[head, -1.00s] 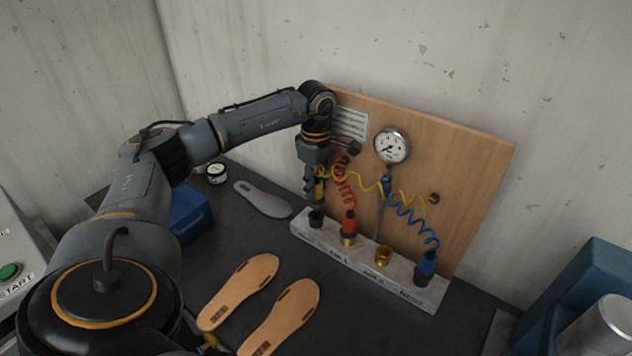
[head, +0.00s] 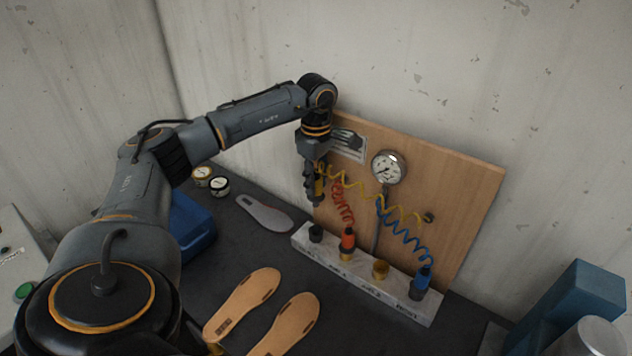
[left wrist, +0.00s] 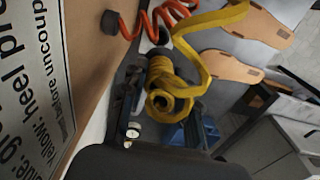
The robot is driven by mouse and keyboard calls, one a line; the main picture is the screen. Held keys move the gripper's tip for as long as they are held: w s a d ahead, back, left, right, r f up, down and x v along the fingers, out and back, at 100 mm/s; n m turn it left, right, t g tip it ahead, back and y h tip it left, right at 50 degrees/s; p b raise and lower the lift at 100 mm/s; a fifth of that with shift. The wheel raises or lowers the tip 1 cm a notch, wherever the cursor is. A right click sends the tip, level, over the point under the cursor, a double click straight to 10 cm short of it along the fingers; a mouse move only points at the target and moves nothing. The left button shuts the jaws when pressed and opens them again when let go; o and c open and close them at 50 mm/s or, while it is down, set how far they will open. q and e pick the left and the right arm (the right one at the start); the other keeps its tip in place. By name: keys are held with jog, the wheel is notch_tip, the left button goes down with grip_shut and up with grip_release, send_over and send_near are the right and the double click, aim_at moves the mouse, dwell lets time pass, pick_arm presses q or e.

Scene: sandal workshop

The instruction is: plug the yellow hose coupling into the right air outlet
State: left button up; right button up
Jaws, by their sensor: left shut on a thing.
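My left gripper (head: 316,197) is shut on the yellow coupling (head: 320,187), held upright above the left end of the pale outlet strip (head: 362,285). In the left wrist view the yellow coupling (left wrist: 165,92) sits between the fingers, with its coiled yellow hose (left wrist: 205,25) attached. In the head view this hose (head: 375,195) runs to the board. Below the gripper is an empty black socket (head: 316,233). To its right, a red coupling (head: 347,239) stands on a brass outlet, then an empty brass outlet (head: 380,270), then a blue coupling (head: 422,279). My right gripper is out of view.
Behind the strip stands a wooden board (head: 465,190) with a pressure gauge (head: 390,167) and a sign (head: 348,146). Red and blue coiled hoses hang close by. Insoles (head: 285,325) lie in front; a blue bin (head: 192,228) is at left, a blue machine (head: 570,305) at right.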

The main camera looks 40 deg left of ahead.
pick_arm(q)
jog(key=shift+r, duration=0.35)
jog(key=shift+d, duration=0.1)
jog(key=w+d+p, duration=0.2)
jog(key=d+p, duration=0.4)
jog(key=d, duration=1.4)
notch_tip(320, 180, down, 9)
jog(key=b, duration=0.4)
jog(key=shift+w+a+r+b, duration=0.15)
jog(key=shift+b, duration=0.15)
jog(key=shift+b, duration=0.55)
dwell(0.6)
jog(key=shift+f+b, duration=1.9)
jog(key=shift+f, duration=0.2)
